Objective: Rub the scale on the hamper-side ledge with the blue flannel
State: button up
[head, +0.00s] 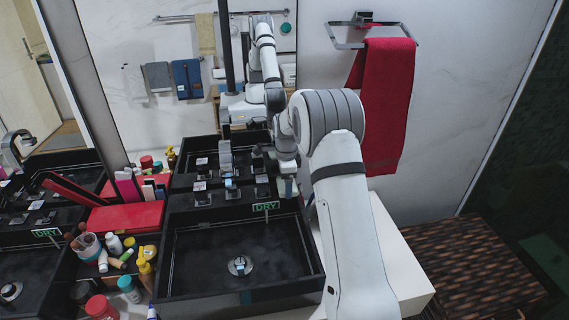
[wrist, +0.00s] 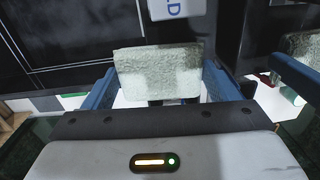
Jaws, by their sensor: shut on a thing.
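My gripper (head: 288,184) is low at the back right corner of the near black sink (head: 176,262). In the wrist view my gripper (wrist: 160,78) has blue fingers shut on a pale grey-green, fuzzy pad (wrist: 158,72). The pad looks pale rather than blue. I cannot tell whether it touches a surface. No separate blue flannel is clear on the counter. A white ledge (head: 402,262) lies right of the sink, on the side of the woven brown hamper (head: 475,255), partly hidden by my arm. I cannot make out any scale on it.
A green DRY sign (head: 265,206) stands at the sink's back edge. Bottles (head: 130,288) and a red box (head: 127,218) crowd the left counter. A red towel (head: 386,105) hangs on the wall right of the mirror. The sink basin is empty.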

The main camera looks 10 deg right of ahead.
jog(key=shift+s+r, duration=0.1)
jog(key=shift+r, duration=0.6)
jog(key=shift+r+p, duration=1.1)
jog(key=shift+r, duration=0.85)
